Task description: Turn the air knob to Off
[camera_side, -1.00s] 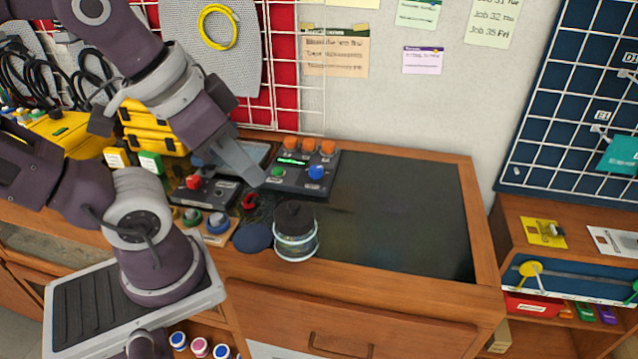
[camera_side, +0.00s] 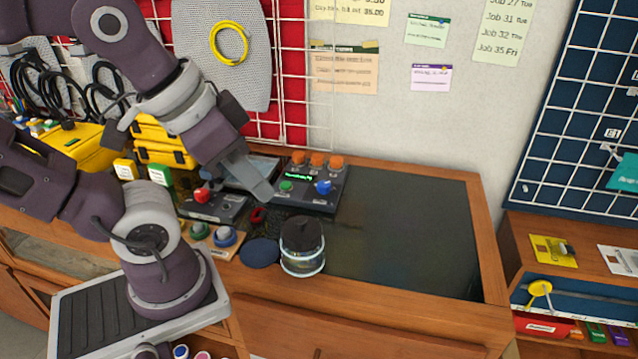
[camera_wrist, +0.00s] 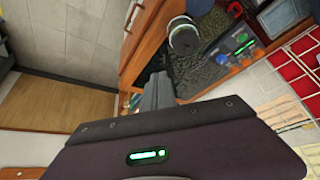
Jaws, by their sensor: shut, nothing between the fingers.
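A dark control box (camera_side: 322,200) stands on the bench with a blue knob (camera_side: 324,187), a green button (camera_side: 286,186), a lit green display and three orange knobs at its back. A second grey box (camera_side: 224,208) to its left carries a red knob (camera_side: 202,195). The labels are too small to read, so I cannot tell which knob is the air knob. My gripper (camera_side: 266,193) is shut and empty, pointing down just left of the control box. In the wrist view my gripper (camera_wrist: 158,95) points towards the bench, and the blue knob (camera_wrist: 242,38) shows at upper right.
A dark-lidded glass jar (camera_side: 302,246) stands in front of the control box, beside a round blue pad (camera_side: 259,251). Green and blue-ringed knobs sit on a wooden block (camera_side: 214,246) to the left. The dark mat (camera_side: 405,230) at right is clear.

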